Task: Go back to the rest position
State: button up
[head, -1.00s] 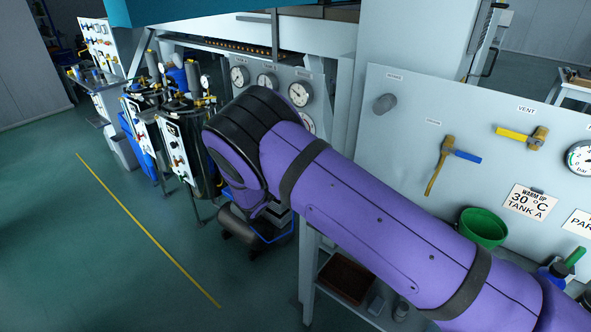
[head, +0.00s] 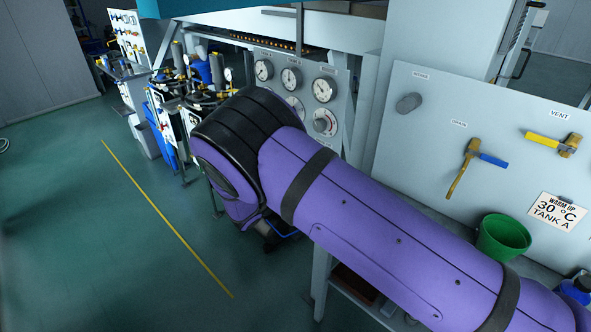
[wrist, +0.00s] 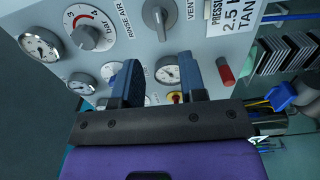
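My gripper (wrist: 158,78) shows in the wrist view with its two dark fingers well apart. In the head view my purple arm crosses the picture, and my gripper is hidden from sight there.
The wrist view faces a pale panel with gauges, a grey knob (wrist: 159,14) and a red cylinder (wrist: 225,70). In the head view a white panel (head: 440,115) carries valve handles, with a green bucket (head: 502,236) below. Open floor (head: 90,240) with a yellow line lies left.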

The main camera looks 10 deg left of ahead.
jog(key=s+d+r+m+g+y, duration=0.15)
jog(key=d+r+g, duration=0.25)
jog(key=d+r, duration=0.45)
jog(key=s+d+r+m+g, duration=0.3)
jog(key=d+r+g, duration=0.1)
jog(key=d+r, duration=0.5)
jog(key=s+d+r+m+g+y, duration=0.1)
jog(key=s+d+r+m+g, duration=0.2)
jog(key=d+r, duration=0.55)
jog(key=s+d+r+m+g+y, duration=0.1)
jog(key=s+d+r+y, duration=0.1)
jog(key=s+d+r, duration=0.3)
jog(key=s+d+r+m+y, duration=0.1)
jog(key=s+d+r+y, duration=0.2)
jog(key=s+d, duration=0.35)
jog(key=s+r+t+y, duration=0.2)
jog(key=s+t+y, duration=0.1)
jog(key=s, duration=1.4)
jog(key=shift+s+d+m, duration=0.15)
jog(key=shift+d+m, duration=0.2)
